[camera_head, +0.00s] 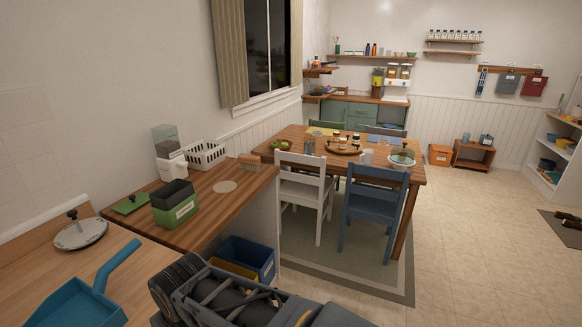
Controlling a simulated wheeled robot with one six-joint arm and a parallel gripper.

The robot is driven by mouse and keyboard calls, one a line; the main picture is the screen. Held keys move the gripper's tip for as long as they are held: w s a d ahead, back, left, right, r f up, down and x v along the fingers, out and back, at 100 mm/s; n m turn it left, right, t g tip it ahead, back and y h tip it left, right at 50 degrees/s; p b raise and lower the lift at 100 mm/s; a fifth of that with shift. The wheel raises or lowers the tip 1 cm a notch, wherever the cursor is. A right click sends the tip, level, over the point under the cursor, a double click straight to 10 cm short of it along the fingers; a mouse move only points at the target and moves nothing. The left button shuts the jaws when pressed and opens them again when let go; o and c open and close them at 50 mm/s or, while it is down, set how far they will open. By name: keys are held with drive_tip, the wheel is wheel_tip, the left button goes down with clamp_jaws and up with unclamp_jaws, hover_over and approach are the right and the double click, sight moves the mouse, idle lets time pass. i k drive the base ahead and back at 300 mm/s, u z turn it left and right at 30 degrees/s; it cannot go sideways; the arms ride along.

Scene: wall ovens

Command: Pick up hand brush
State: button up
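A small brown, brush-like object (249,162) sits at the far end of the wooden counter (226,205), to the right of a white basket. It looks like the hand brush, but it is too small here to be sure. A blue dustpan (80,303) with a raised handle lies on the near counter at the lower left. Part of my dark arm shows at the bottom middle, well apart from the brush-like object. The fingertips of my gripper do not show.
A dining table (292,133) with chairs stands beyond. The floor at right is largely clear.

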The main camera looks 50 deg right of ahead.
sight(249, 162)
drive_tip(key=z, duration=0.25)
drive_tip(key=k, duration=0.7)
drive_tip(key=z, duration=1.25)
drive_tip(key=i, duration=0.95)
drive_tip(key=u, duration=0.45)
